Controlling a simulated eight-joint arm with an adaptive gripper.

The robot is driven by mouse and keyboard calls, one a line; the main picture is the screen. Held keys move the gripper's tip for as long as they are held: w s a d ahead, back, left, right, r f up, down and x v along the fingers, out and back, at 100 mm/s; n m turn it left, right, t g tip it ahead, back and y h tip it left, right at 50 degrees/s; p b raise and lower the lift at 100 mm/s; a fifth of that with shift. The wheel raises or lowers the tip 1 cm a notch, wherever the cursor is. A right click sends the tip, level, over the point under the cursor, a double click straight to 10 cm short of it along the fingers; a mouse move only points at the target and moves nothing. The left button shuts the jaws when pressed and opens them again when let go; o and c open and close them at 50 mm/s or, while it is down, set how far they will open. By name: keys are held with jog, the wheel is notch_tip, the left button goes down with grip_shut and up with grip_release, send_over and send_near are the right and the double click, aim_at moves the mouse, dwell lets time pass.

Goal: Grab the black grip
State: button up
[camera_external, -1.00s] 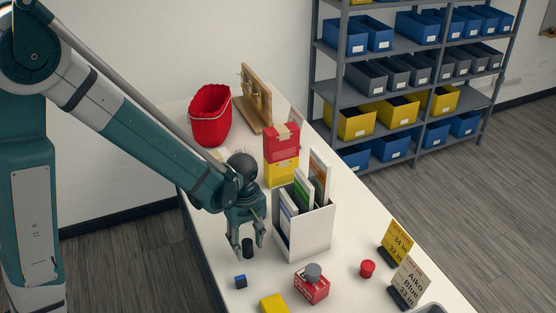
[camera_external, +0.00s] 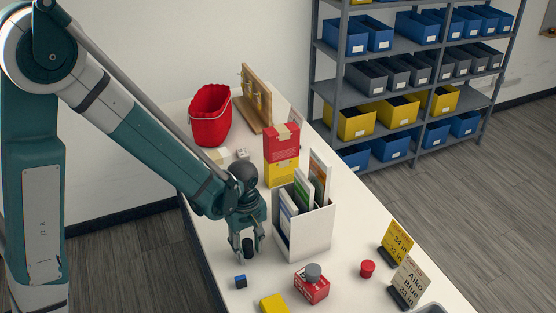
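A white file box (camera_external: 308,232) with folders stands close on the right of my gripper. A red bucket (camera_external: 210,115) stands behind.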

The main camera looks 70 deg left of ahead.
aim_at(248, 243)
jog(key=c, duration=0.7)
jog(key=shift+r, duration=0.1)
jog(key=shift+r, duration=4.9)
